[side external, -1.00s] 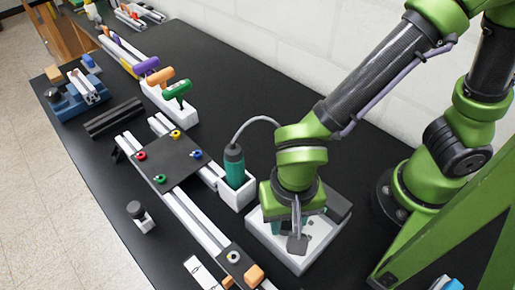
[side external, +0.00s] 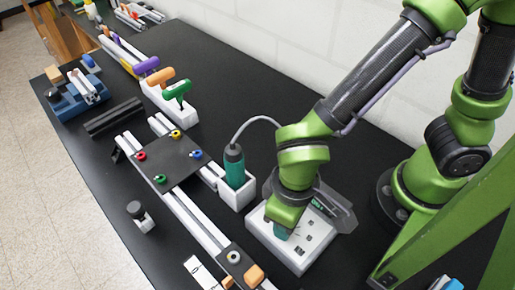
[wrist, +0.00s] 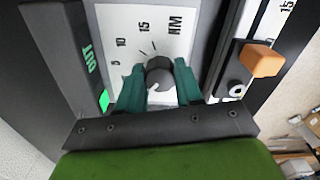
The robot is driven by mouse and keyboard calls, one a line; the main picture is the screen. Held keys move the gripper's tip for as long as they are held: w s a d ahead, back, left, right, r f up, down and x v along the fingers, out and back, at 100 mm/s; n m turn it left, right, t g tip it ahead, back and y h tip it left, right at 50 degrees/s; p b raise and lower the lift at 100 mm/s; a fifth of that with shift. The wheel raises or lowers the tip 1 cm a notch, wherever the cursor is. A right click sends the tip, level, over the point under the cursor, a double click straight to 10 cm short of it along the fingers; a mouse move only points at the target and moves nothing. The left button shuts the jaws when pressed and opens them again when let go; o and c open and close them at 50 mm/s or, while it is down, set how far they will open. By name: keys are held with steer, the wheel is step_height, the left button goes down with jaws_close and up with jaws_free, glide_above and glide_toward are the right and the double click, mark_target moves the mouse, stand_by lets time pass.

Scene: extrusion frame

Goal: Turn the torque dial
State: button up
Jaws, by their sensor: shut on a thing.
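The torque dial (wrist: 159,71) is a dark grey round knob on a white panel (wrist: 120,22) marked with 5, 10, 15 and NM. My gripper (wrist: 158,80) has its two teal fingers on either side of the dial, shut on it. In the side view, my gripper (side external: 282,230) points down over the white dial box (side external: 288,252). The dial is hidden there behind the gripper and wrist. I cannot tell clearly which mark the dial points to.
A dark strip with "OUT" and a green patch (wrist: 104,100) runs beside the panel. A teal screwdriver (side external: 235,165) with a cable stands in a white holder near the box. An orange block (side external: 253,275) and rails lie left of the box. Coloured T-handles (side external: 176,90) stand farther back.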

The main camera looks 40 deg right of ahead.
steer(key=shift+n, duration=1.7)
steer(key=o, duration=1)
steer(key=shift+o, duration=0.2)
steer(key=shift+r, duration=0.1)
step_height(320, 180, up, 17)
